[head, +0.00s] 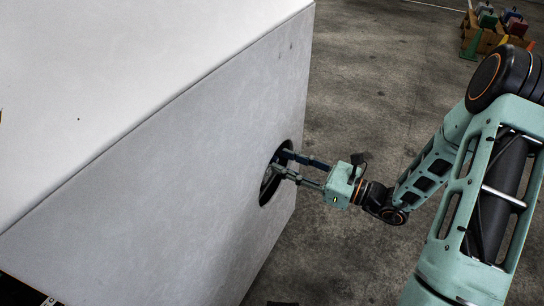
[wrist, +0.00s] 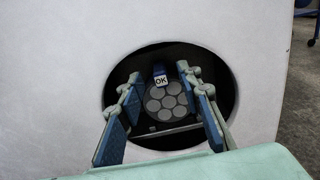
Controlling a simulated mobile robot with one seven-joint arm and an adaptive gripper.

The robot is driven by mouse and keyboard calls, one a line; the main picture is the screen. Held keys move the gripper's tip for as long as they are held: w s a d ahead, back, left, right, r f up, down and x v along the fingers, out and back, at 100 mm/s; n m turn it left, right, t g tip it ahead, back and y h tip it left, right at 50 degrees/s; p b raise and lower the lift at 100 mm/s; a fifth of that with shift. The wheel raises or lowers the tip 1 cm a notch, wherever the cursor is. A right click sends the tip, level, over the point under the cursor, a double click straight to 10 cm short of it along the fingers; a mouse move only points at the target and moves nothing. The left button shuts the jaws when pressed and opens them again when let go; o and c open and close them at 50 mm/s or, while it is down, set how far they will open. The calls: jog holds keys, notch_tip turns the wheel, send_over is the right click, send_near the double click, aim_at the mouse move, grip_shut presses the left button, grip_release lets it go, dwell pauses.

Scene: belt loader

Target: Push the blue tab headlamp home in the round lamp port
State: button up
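The round lamp port (head: 265,192) is a dark hole in the white panel's side, and it fills the middle of the wrist view (wrist: 112,88). Inside it the headlamp (wrist: 166,102) shows its face of several round grey lenses. Its blue tab (wrist: 158,69) is at the top, with a white "OK" label below. My gripper (head: 279,162) reaches into the port's mouth. In the wrist view my gripper (wrist: 160,82) is open, one blue-padded finger on each side of the headlamp's face. I cannot tell whether the fingertips touch it. The headlamp's depth is hard to judge.
The large white body (head: 150,190) stands at left, its side wall around the port. A grey ledge (wrist: 172,130) crosses the port below the headlamp. Bare concrete floor (head: 370,90) lies right of the body. Cardboard boxes with coloured items (head: 483,40) stand far off at upper right.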

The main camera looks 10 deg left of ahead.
jog(key=v, duration=0.6)
dwell(0.3)
